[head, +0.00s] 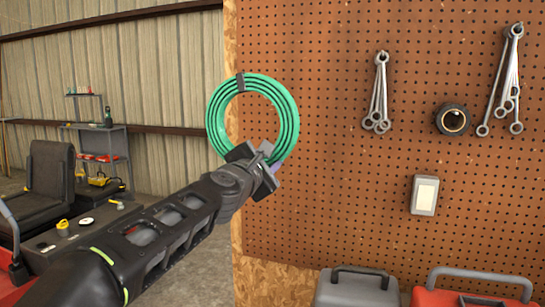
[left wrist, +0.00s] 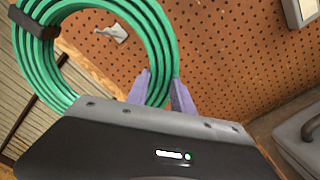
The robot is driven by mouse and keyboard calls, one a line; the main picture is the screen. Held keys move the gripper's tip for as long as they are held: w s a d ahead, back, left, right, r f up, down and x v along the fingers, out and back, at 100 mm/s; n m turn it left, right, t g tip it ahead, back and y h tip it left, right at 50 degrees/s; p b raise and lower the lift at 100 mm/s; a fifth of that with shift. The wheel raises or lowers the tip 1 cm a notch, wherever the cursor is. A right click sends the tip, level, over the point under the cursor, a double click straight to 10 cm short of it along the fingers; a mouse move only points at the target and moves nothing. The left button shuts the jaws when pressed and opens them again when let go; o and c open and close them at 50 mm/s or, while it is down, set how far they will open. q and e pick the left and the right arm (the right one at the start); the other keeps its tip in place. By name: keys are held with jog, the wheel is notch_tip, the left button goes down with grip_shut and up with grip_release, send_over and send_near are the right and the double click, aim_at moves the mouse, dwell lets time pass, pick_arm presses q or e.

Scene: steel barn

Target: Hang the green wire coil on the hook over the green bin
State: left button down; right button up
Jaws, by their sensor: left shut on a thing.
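The green wire coil (head: 288,115) is a ring of several strands with a dark band at its top. It also shows in the left wrist view (left wrist: 163,45). My left gripper (head: 266,160) is shut on the lower part of the coil, holding it upright in front of the pegboard's left edge. Its purple-grey fingers (left wrist: 160,90) are on either side of the strands. A small pale fixture (left wrist: 114,33) on the board shows through the ring in the left wrist view; I cannot tell whether it is the hook. No green bin is in view. My right gripper is not in view.
The brown pegboard (head: 330,180) carries wrenches (head: 380,95), a black roll (head: 453,119) and a pale box (head: 425,195). A grey case (head: 356,288) and a red toolbox (head: 470,292) stand below. A seat (head: 50,185) and shelf (head: 100,140) are at left.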

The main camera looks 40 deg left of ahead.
pick_arm(q)
jog(key=shift+w+r, duration=0.1)
dwell(0.3)
jog(key=shift+f+x, duration=0.15)
jog(key=shift+x, duration=1.05)
jog(key=shift+f+x, duration=0.15)
jog(key=shift+x, duration=1)
jog(key=f+x, duration=0.1)
jog(key=x, duration=0.5)
jog(key=shift+w+f+p, duration=0.25)
jog(key=shift+w+p, duration=0.05)
jog(key=shift+w, duration=0.05)
jog(key=shift+a+f, duration=0.1)
